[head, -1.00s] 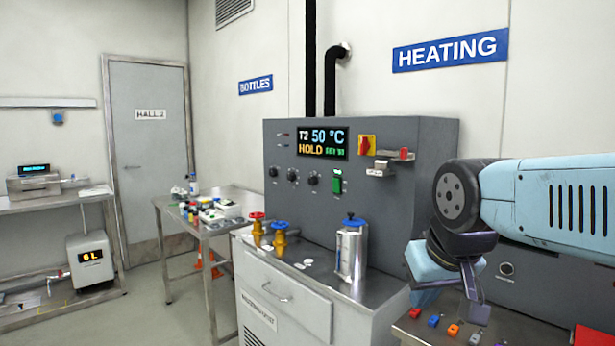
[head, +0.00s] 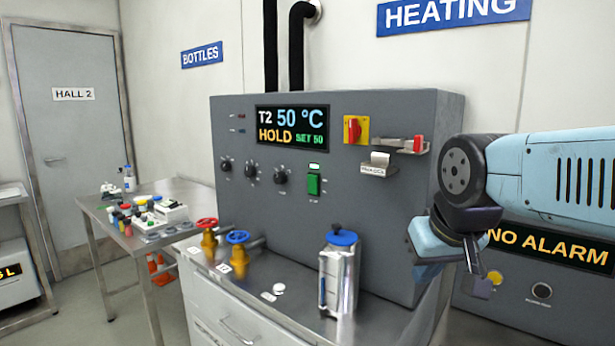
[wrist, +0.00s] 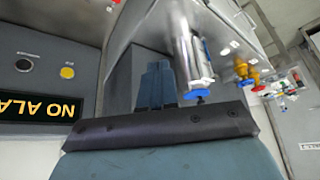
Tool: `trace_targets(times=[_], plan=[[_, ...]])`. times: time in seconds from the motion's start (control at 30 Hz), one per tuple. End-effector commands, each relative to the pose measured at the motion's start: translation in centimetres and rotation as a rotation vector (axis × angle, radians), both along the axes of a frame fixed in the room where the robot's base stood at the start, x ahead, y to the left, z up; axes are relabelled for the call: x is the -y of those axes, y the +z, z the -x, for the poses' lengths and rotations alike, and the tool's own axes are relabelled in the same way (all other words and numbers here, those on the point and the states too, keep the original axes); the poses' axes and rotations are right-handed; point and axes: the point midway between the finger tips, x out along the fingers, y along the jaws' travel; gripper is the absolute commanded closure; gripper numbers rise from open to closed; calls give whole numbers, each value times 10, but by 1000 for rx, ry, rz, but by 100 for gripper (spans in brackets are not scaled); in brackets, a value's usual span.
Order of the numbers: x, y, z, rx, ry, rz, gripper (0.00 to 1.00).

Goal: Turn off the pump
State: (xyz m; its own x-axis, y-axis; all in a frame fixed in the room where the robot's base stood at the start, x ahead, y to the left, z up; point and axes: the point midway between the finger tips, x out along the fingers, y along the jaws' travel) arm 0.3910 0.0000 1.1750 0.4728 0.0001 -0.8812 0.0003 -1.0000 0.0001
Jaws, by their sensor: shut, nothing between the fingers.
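The grey heating cabinet (head: 355,220) stands ahead, with a display reading T2 50 °C, HOLD, SET 50. Below the display is a lit green switch (head: 314,184); its small label is too small to read. A red rotary switch on a yellow plate (head: 353,130) sits right of the display. Several black knobs (head: 251,169) are in a row on the left. I cannot tell which control is the pump's. My gripper (head: 478,282) is shut and empty, to the right of the cabinet and clear of its controls. Its fingers also show in the wrist view (wrist: 156,85).
A steel canister with a blue lid (head: 338,265), a red-handled valve (head: 208,235) and a blue-handled valve (head: 238,250) stand on the counter before the cabinet. A NO ALARM display (head: 550,244) is behind my arm. A bottle table stands left.

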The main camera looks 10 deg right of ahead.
Motion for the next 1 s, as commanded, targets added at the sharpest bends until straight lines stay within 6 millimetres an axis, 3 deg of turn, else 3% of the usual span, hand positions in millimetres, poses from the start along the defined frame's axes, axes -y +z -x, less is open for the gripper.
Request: trace_targets(times=[0.23, 0.37, 0.47, 0.67, 0.8, 1.0], plan=[[-1, 5, -7, 1, 13, 10, 100], [1, 22, -31, 4, 61, 52, 100], [-5, 42, -63, 13, 119, 105, 100], [-39, 81, -137, 45, 254, 218, 100], [-73, 102, -188, 75, 349, 293, 100], [-126, 120, -249, 119, 463, 378, 100]])
